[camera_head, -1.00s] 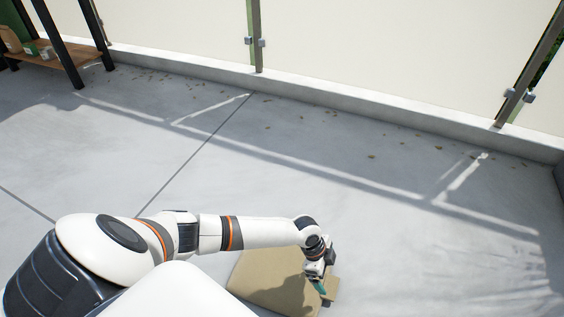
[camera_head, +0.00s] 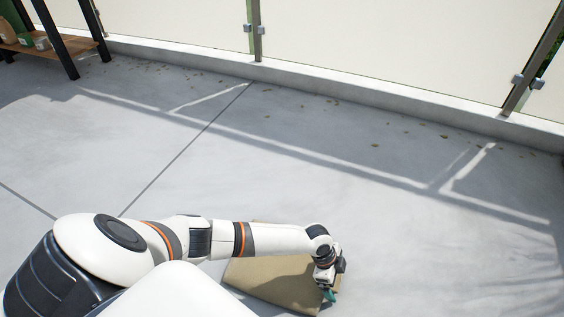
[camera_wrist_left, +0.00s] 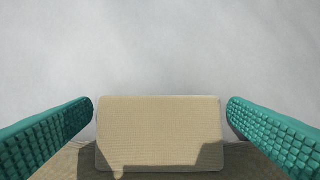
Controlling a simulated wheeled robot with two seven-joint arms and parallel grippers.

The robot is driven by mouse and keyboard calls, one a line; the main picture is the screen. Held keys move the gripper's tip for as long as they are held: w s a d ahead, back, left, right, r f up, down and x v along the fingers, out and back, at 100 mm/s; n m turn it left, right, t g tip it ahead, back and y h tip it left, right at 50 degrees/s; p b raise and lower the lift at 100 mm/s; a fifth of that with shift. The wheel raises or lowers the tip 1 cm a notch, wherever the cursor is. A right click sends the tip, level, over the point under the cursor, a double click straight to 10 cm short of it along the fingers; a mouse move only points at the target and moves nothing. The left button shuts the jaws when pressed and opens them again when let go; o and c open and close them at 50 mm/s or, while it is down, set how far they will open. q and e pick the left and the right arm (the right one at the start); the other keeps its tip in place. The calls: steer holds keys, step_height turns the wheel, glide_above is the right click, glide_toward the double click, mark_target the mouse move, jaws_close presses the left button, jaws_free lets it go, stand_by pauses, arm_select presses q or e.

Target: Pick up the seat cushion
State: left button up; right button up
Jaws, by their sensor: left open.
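The seat cushion (camera_head: 275,279) is a flat tan pad on the grey floor, at the bottom middle of the head view and partly hidden by my left arm. My left gripper (camera_head: 328,294) is at the cushion's right end, pointing down. In the left wrist view, the cushion's tan end part (camera_wrist_left: 158,130) lies between the two teal fingers of the left gripper (camera_wrist_left: 160,130). The fingers are wide apart, with a gap on each side of that part. My right gripper is not in view.
A wooden-shelved rack (camera_head: 60,45) with black legs and small pots stands at the upper left. A low concrete curb (camera_head: 330,92) with pale panels runs along the back. The floor between is clear apart from scattered dry leaves.

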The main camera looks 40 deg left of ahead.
arm_select(q)
steer(key=shift+c, duration=0.4)
steer(key=shift+r, duration=0.1)
steer(key=c, duration=1.2)
